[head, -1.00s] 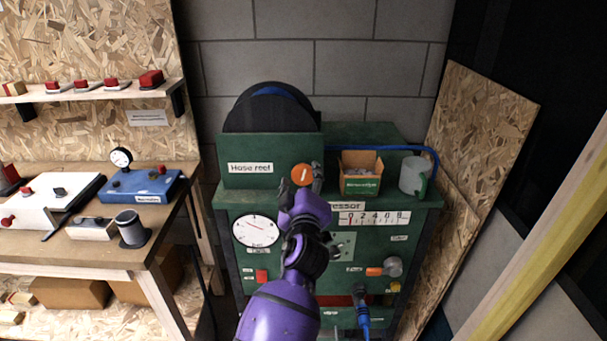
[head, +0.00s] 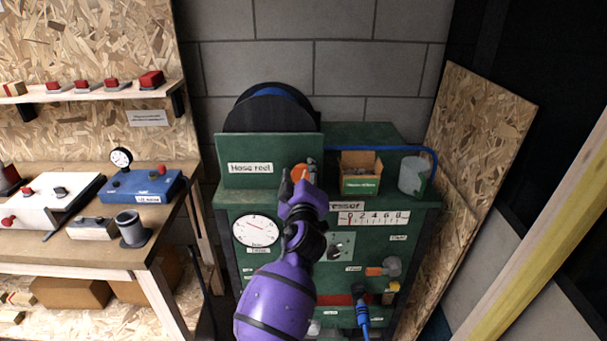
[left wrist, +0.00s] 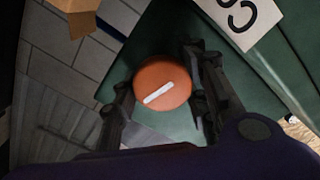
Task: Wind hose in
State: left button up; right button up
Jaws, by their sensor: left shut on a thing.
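The hose reel (head: 268,112) is a dark drum with a blue band, behind a green panel (head: 235,150) labelled "Hose reel". An orange round knob (head: 299,172) with a white bar sits at the panel's lower right. It also shows in the left wrist view (left wrist: 163,82), between my fingers. My left gripper (head: 300,180) is shut on this knob, hiding part of it in the head view. A blue hose (head: 434,158) runs along the cabinet's top right edge. Blue hose (head: 363,318) also hangs from a dark fitting low on the front. My right gripper is out of view.
The green cabinet carries a round gauge (head: 256,231), a number scale (head: 373,218) and an orange-handled valve (head: 378,271). On its top stand a small cardboard box (head: 360,175) and a grey cylinder (head: 413,174). A workbench (head: 185,225) stands left; a yellow beam (head: 540,240) slants at right.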

pick_arm(q)
jog(key=shift+d+m, duration=0.1)
jog(key=shift+m, duration=0.3)
